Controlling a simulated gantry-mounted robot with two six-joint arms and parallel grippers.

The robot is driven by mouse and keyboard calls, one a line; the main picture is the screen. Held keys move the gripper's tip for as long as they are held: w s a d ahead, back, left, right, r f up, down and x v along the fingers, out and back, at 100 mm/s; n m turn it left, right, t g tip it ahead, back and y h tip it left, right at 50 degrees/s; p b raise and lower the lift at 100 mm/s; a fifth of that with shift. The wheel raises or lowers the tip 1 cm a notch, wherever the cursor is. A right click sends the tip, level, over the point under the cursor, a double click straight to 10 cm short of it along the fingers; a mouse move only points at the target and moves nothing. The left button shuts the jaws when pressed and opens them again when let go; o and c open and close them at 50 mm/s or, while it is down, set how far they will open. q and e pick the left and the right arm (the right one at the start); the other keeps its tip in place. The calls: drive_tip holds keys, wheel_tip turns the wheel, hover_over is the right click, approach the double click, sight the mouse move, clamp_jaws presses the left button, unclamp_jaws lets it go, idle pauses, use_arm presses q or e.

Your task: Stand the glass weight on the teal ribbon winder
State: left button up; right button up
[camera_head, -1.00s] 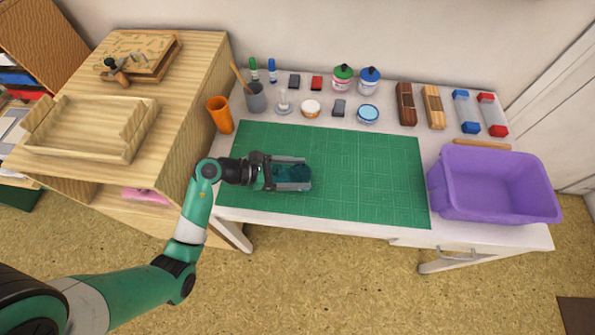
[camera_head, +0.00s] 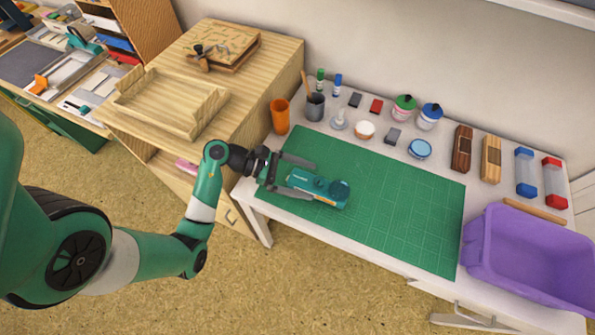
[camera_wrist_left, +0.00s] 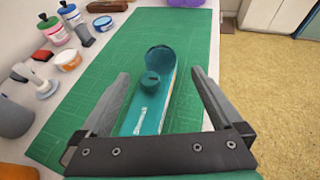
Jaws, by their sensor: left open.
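The teal ribbon winder (camera_head: 305,181) lies on the green cutting mat, a long teal body with pale lettering, also in the left wrist view (camera_wrist_left: 149,112). A round, see-through piece, which looks like the glass weight (camera_head: 340,190), appears to rest on its far end; it looks teal in the left wrist view (camera_wrist_left: 161,58). A smaller round teal knob (camera_wrist_left: 150,80) stands just nearer. My left gripper (camera_head: 313,180) is open, its fingers apart on either side of the winder's near part, with the glass piece beyond the fingertips. My right gripper is out of view.
The green mat (camera_head: 400,205) is clear to the right. A purple bin (camera_head: 530,255) stands at the right. An orange cup (camera_head: 280,116), a grey cup (camera_head: 315,106) and several jars and blocks line the back. A wooden shelf unit (camera_head: 255,80) stands at the left.

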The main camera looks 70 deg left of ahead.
use_arm(q)
drive_tip(key=shift+v, duration=1.05)
